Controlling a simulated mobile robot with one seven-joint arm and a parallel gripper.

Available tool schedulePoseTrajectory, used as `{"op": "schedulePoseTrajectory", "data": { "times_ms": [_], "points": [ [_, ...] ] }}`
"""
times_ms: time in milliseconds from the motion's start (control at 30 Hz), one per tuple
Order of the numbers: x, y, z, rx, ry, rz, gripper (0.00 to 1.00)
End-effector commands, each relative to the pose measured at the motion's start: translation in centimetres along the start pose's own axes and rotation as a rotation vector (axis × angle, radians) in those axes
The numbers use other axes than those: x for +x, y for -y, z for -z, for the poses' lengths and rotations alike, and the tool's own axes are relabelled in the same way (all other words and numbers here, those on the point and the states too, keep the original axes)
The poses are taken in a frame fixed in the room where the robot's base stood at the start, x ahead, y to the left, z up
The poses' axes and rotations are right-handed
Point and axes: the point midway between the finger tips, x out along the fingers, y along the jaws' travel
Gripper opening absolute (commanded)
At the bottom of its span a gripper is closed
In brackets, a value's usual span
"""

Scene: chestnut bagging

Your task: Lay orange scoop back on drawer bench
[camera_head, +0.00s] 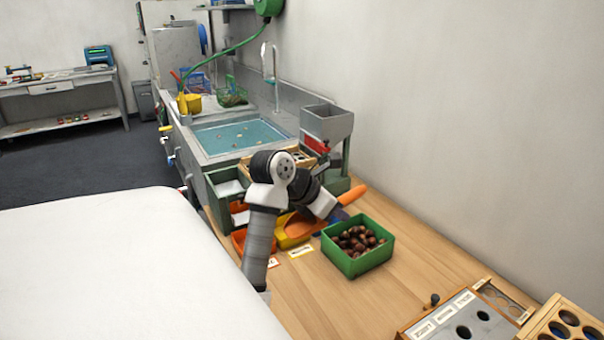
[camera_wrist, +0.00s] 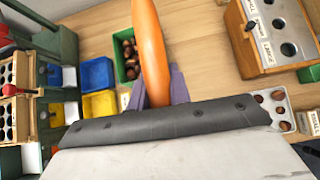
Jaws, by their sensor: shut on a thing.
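The orange scoop shows in the head view with its handle (camera_head: 353,194) slanting up to the right and its broad orange part (camera_head: 303,227) beyond my arm to the left. My gripper (camera_head: 338,213) is shut on the scoop, over the wooden bench (camera_head: 320,300) and just behind the green chestnut box. In the wrist view the orange handle (camera_wrist: 150,45) runs up from between the purple fingers (camera_wrist: 162,88). The scoop's far end is hidden there. My arm partly covers the scoop in the head view. I cannot tell whether the scoop touches the bench.
A green box (camera_head: 352,269) of chestnuts stands in front of my gripper. Yellow (camera_head: 290,242) and orange (camera_head: 239,242) bins sit to its left. A grey hopper machine (camera_head: 327,122) stands behind. A holed sorting board (camera_head: 462,318) lies at right front. Bare bench lies between.

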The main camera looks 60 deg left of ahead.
Motion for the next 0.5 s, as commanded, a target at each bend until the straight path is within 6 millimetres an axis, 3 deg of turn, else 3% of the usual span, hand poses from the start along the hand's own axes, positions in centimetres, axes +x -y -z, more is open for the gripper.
{"op": "schedulePoseTrajectory", "data": {
  "times_ms": [167, 500],
  "points": [
    [0.6, -0.4, 2.0, -0.017, 0.003, -0.01, 0.0],
    [6.8, -0.3, 8.3, -0.019, 0.003, -0.009, 0.0]
  ]
}}
